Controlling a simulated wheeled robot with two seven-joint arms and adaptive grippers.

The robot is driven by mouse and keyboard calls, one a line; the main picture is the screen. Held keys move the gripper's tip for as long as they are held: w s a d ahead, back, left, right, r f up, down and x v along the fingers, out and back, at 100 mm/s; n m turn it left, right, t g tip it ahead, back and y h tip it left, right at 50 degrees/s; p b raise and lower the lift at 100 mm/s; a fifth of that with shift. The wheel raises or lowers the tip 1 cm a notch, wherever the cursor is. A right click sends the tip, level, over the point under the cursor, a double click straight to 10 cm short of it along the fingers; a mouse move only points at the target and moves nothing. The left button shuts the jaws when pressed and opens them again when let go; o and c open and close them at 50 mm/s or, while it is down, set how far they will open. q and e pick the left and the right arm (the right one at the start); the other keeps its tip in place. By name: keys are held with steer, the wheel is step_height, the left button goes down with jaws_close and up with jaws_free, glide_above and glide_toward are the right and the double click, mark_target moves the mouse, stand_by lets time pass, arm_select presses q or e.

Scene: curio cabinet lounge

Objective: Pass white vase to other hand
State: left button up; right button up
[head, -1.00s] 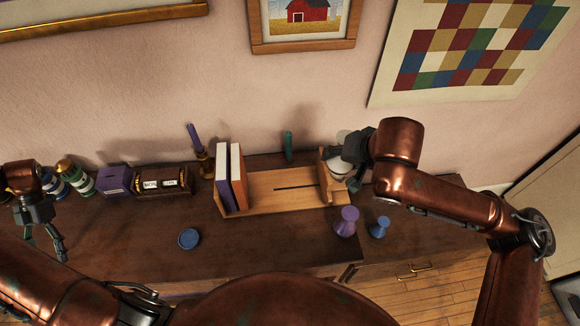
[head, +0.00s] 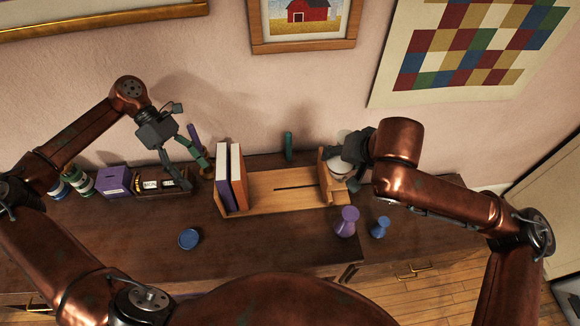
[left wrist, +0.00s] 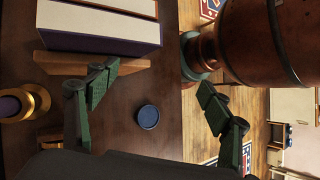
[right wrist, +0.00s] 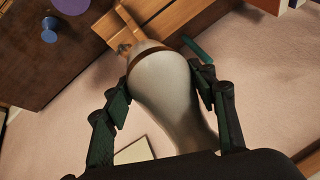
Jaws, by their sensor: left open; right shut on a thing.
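The white vase (right wrist: 172,90) is large between the fingers in the right wrist view, pale with a brown band near one end. In the head view the vase (head: 341,167) is partly hidden behind my right gripper (head: 347,157), at the right end of the wooden book rack. My right gripper (right wrist: 163,98) is shut on the vase. My left gripper (head: 190,166) is open and empty, above the cabinet's left part near the purple candle, well apart from the vase. In the left wrist view the left gripper's fingers (left wrist: 155,92) are spread with nothing between them.
The wooden rack (head: 285,193) holds two upright books (head: 230,177). A purple vase (head: 347,222) and a small blue one (head: 380,227) stand in front. A blue dish (head: 188,238) lies on the cabinet top. A purple candle (head: 194,138) stands near the left gripper.

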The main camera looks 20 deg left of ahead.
arm_select(q)
steer(key=s+d+r+m+h, duration=0.1)
steer(key=s+d+r+m, duration=0.2)
steer(key=d+r+m, duration=0.7)
arm_select(e)
steer(key=shift+d, duration=0.1)
arm_select(q)
steer(key=n+t+h, duration=0.6)
steer(key=n+t, duration=0.5)
steer(key=n, duration=0.6)
glide_toward(328, 163)
steer(key=shift+x, duration=6.1)
steer(key=shift+c, duration=0.2)
